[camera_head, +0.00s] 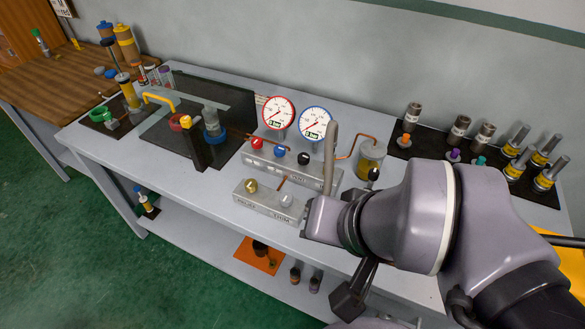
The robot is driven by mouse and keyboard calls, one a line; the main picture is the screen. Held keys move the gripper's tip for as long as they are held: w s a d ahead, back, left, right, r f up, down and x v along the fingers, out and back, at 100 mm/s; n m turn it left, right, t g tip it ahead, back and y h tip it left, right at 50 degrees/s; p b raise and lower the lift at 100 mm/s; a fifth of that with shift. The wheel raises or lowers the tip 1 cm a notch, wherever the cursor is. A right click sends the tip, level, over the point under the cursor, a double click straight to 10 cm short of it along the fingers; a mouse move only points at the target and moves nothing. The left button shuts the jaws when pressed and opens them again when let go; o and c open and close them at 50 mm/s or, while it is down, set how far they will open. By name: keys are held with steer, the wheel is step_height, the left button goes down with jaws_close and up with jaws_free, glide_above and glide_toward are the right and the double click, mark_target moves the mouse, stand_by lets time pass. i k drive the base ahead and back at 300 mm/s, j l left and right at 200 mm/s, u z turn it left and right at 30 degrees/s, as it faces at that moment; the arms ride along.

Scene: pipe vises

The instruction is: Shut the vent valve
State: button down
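A rear valve block (290,163) on the bench carries red (256,143), blue (280,150) and black (304,158) knobs in a row. A front block (265,203) carries a brass knob (251,186) and a pale grey knob (287,199). The lettering on both blocks is too small to read surely, so I cannot tell which knob is the vent valve or whether it is open. My arm reaches in from the right, its wrist just right of the front block. A dark part below the wrist seems to be my gripper (349,296); its fingers are unclear.
Two dial gauges, red-rimmed (278,112) and blue-rimmed (313,122), stand behind the blocks. A yellow-filled jar (371,158) stands to the right. Several metal cylinders stand on a black mat (433,143) at right. A black tray (232,100) with fittings lies at left.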

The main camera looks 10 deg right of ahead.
mark_target(302, 158)
steer(key=i+u, duration=0.2)
steer(key=u, duration=0.2)
steer(key=i+u, duration=0.15)
steer(key=u, duration=0.2)
